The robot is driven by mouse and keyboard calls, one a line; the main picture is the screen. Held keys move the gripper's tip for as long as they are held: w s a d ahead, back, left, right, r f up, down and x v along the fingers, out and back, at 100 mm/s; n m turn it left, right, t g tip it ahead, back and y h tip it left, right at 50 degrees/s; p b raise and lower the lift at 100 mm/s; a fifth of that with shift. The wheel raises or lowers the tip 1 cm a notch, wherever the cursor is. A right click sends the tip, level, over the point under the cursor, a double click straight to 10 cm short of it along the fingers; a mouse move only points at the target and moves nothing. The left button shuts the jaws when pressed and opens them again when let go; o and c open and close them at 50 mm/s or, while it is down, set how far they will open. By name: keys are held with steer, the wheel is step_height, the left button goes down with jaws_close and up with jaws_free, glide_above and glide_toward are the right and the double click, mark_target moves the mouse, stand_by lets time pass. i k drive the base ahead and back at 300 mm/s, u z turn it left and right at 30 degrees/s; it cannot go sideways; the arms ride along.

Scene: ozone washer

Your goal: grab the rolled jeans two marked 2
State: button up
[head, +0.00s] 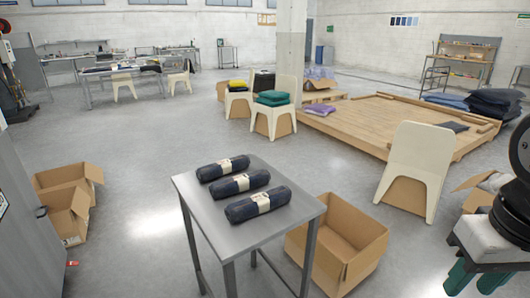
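Three dark navy rolled jeans with pale paper bands lie side by side on a grey metal table (192,200) in the head view. The far roll (209,173), the middle roll (225,188) and the near roll (240,212) are apart from each other. The bands carry dark marks too small to read, so I cannot tell which is marked 2. My gripper (475,285) is at the lower right, with a whitish body and green fingers. The fingers are spread, with nothing seen between them. It is well right of the table and away from the rolls.
An open cardboard box (345,262) stands on the floor against the table's right side. More open boxes (68,212) are at left. A white chair (412,170) and a low wooden platform (385,115) are at right.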

mark_target(243, 183)
steer(key=z, duration=0.3)
steer(key=i, duration=0.8)
steer(key=u, duration=0.6)
steer(key=i, duration=0.8)
steer(key=u, duration=0.85)
